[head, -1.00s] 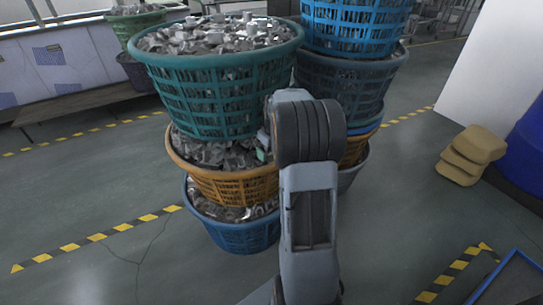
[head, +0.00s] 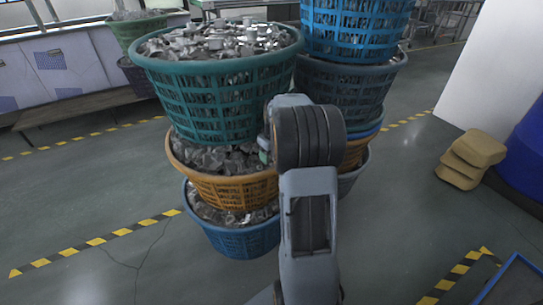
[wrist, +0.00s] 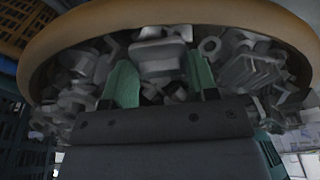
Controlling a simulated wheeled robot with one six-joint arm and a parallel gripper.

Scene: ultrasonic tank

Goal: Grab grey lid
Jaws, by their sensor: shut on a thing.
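A grey lid-like piece (wrist: 158,55) shows in the wrist view between the two green fingers of my gripper (wrist: 163,78). My gripper is shut on it, among loose grey parts. The orange basket (wrist: 190,10) curves around the parts with its rim. In the head view the orange basket (head: 222,190) is the middle one of the left stack, and my arm reaches to its right side. The fingers are mostly hidden behind my arm there, so the lid cannot be made out in that view.
A teal basket (head: 215,98) full of grey parts sits above the orange one, and a blue basket (head: 238,238) below. Another stack with a dark grey-blue basket (head: 350,88) stands close on the right. Open floor lies left and in front.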

